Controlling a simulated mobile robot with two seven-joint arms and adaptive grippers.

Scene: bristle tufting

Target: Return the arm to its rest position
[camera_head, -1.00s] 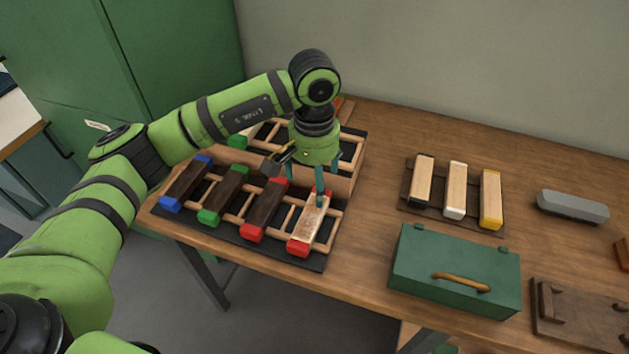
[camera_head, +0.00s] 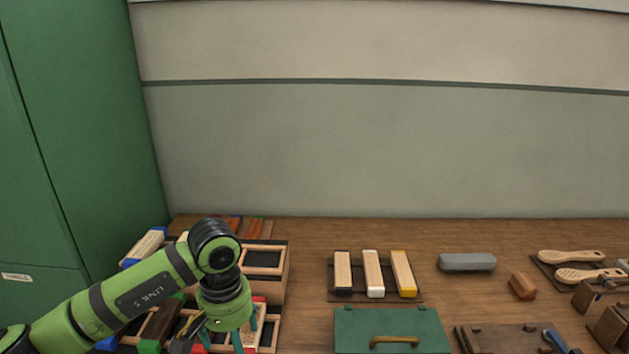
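My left arm comes in from the lower left, and its gripper (camera_head: 228,338) points down over the rack of blocks at the bottom left. Its teal fingers stand apart, with no block visibly held between them. A light wooden block with a red end (camera_head: 258,325) stands just beside and below the fingers. The fingertips are close to the bottom edge of the view, so whether they touch the block cannot be told. My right gripper is not in view.
A tiered rack (camera_head: 273,285) surrounds the gripper. To the right are a tray of three blocks (camera_head: 419,296), a green box with a handle (camera_head: 350,325), a grey block (camera_head: 467,262) and wooden brushes (camera_head: 570,256). A green cabinet (camera_head: 80,130) stands left; bare table lies mid-right.

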